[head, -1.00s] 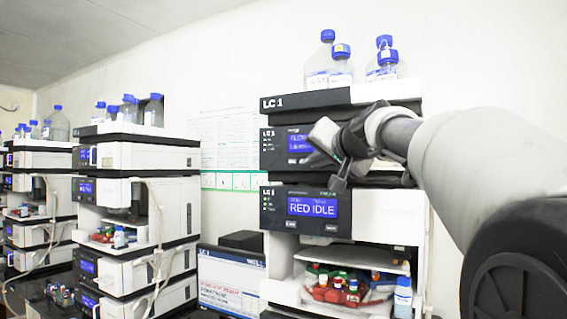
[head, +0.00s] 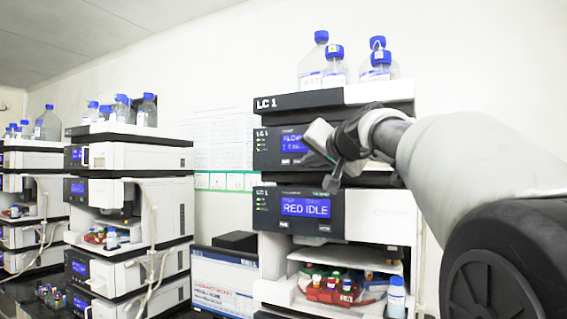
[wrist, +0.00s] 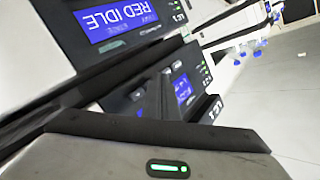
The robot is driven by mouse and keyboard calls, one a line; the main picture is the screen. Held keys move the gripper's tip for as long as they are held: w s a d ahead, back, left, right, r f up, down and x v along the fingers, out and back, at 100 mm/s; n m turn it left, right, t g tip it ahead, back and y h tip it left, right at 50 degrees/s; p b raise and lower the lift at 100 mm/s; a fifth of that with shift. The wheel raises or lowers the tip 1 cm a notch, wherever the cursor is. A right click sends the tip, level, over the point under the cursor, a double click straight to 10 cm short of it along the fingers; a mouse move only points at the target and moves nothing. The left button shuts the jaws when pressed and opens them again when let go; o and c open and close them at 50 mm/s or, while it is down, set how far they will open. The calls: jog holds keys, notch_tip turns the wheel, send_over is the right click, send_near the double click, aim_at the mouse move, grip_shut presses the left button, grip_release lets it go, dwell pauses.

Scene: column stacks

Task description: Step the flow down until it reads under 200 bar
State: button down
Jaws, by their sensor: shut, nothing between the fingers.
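The LC 1 stack stands right of centre in the head view. Its upper module has a dark panel (head: 262,150) with a blue display (head: 291,143); its text is partly covered by my gripper and I cannot read a value. The module below has a blue display (head: 306,207) reading RED IDLE, which also shows upside down in the wrist view (wrist: 112,18). My gripper (head: 320,148) is in front of the upper panel's right part. In the wrist view its dark fingers (wrist: 164,92) are shut and empty, over the upper panel. Whether they touch it is unclear.
Blue-capped bottles (head: 335,68) stand on top of the stack. Below is an open bay with coloured vials (head: 330,285) and a small bottle (head: 396,297). A monitor (head: 222,280) stands to its left. More stacks (head: 130,160) line the left.

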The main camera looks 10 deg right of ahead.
jog(key=shift+s, duration=0.1)
jog(key=shift+s+a, duration=0.45)
jog(key=shift+s, duration=0.15)
jog(key=s+a, duration=0.1)
jog(key=s, duration=0.1)
jog(key=s+a, duration=0.2)
dwell(0.6)
dwell(0.5)
jog(key=s+f+n+g+h+p, duration=0.2)
jog(key=s+f+n+g+p, duration=0.3)
jog(key=s+f, duration=2.4)
jog(key=s+g+p, duration=0.2)
jog(key=g+p, duration=0.3)
jog(key=shift+s+n+g+h+p, duration=0.25)
jog(key=shift+n+g+h+p, duration=0.05)
jog(key=shift+p, duration=0.05)
